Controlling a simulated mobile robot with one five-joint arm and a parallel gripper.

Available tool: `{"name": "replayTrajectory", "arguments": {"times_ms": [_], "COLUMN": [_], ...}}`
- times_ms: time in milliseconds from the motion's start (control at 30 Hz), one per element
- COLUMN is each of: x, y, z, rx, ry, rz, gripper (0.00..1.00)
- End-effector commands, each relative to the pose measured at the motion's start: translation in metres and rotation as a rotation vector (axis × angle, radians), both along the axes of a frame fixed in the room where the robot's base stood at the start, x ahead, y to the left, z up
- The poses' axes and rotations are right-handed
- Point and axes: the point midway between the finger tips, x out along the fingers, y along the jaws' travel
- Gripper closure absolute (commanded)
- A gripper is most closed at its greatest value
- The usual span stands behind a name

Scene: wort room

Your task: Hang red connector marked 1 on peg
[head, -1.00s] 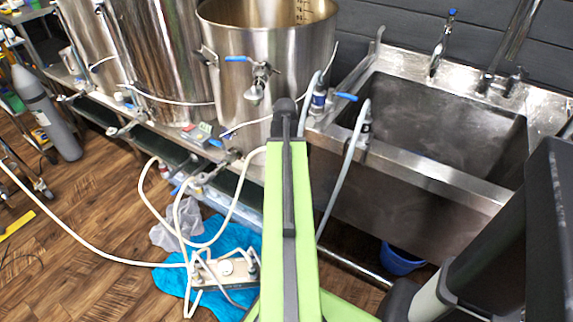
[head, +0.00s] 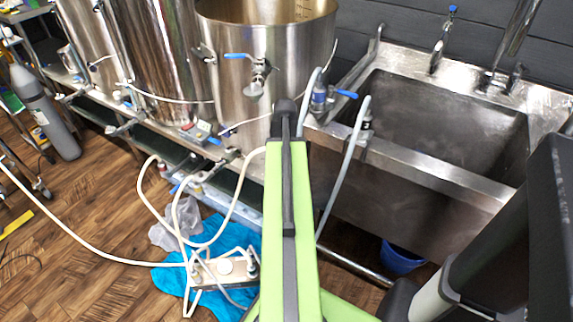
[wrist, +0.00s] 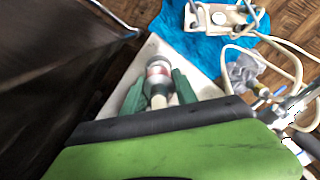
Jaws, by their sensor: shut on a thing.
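My gripper (wrist: 158,78) shows in the wrist view with its two dark green fingers on either side of a pale, cylindrical connector (wrist: 157,71) with a red band. It is shut on this connector. A number on the band is too blurred to read. In the head view my green arm covers the gripper and the connector. I cannot pick out a peg for certain in either view.
A steel sink (head: 430,125) stands at the right, with a blue-handled valve (head: 319,98) and a grey hose (head: 343,175) at its left edge. A steel kettle (head: 265,65) stands behind my arm. White hoses and a blue cloth (head: 215,245) lie on the floor.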

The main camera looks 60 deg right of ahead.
Motion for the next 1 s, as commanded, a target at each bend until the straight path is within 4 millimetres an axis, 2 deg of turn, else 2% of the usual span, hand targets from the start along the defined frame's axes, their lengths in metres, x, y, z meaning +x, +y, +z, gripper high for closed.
{"name": "replayTrajectory", "arguments": {"times_ms": [833,867,1000], "x": [0.001,0.001,0.001], "y": [0.001,0.001,0.001], "z": [-0.018,-0.017,-0.017], "rx": [0.000,0.000,0.000], "ry": [0.000,0.000,0.000], "rz": [0.002,0.002,0.002], "gripper": [1.00,0.63,0.45]}}
